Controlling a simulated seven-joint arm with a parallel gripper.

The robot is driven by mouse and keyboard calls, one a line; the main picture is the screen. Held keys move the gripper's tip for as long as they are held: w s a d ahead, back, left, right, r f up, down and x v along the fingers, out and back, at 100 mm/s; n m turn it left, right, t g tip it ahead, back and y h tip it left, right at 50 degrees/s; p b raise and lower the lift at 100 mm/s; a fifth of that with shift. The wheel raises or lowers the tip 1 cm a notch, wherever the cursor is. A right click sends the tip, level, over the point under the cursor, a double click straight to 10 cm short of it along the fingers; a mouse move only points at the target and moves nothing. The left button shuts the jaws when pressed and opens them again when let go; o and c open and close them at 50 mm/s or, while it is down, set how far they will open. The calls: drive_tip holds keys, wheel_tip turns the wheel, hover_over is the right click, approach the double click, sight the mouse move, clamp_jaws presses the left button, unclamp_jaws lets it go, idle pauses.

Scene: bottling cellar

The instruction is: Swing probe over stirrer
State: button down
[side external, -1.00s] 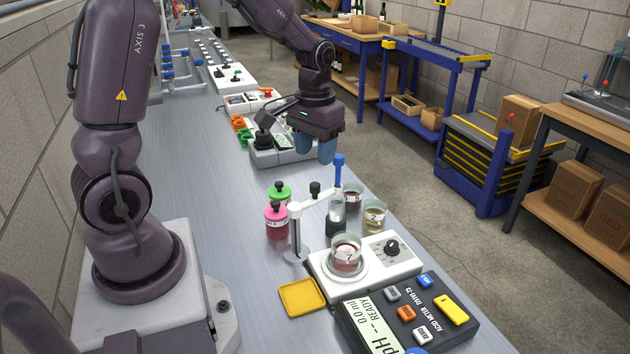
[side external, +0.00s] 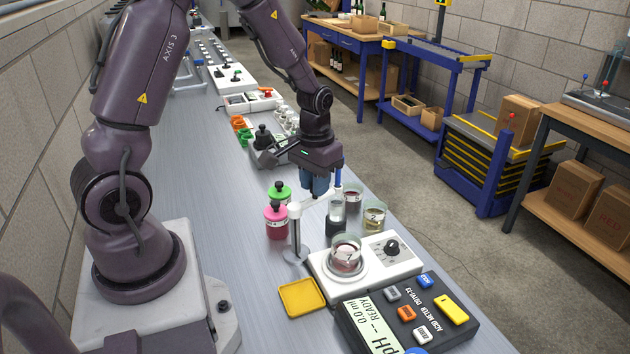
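The probe (side external: 338,178) has a blue top and hangs from the end of a white swing arm (side external: 309,204) on a stand (side external: 295,238). Its lower end is at a glass with dark contents (side external: 336,225); whether it is inside is unclear. The stirrer (side external: 318,266) is a white box with a black knob, nearer the camera, and carries a beaker marked 7 (side external: 346,257). My gripper (side external: 317,192) points down, its blue fingers just left of the probe top and over the swing arm in the picture. Contact and finger gap cannot be made out.
A pink bottle (side external: 276,222) and a green-capped bottle (side external: 279,192) stand left of the swing arm. Two beakers, one amber (side external: 375,217), stand right of it. A yellow tray (side external: 302,297) and the pH meter (side external: 405,315) lie in front. The bench at left is clear.

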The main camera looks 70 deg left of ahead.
drive_tip(key=shift+d+m, duration=0.15)
drive_tip(key=shift+m, duration=0.15)
drive_tip(key=shift+s+d+m, duration=0.3)
drive_tip(key=shift+d+m, duration=0.6)
drive_tip(key=shift+m, duration=1.35)
drive_tip(key=shift+s+d+m, duration=0.3)
drive_tip(key=shift+d+m, duration=0.6)
drive_tip(key=shift+m, duration=1.3)
drive_tip(key=shift+s+d+m, duration=0.3)
drive_tip(key=shift+d+m, duration=0.6)
drive_tip(key=shift+m, duration=1.35)
drive_tip(key=c, duration=1)
unclamp_jaws()
drive_tip(key=shift+o, duration=0.2)
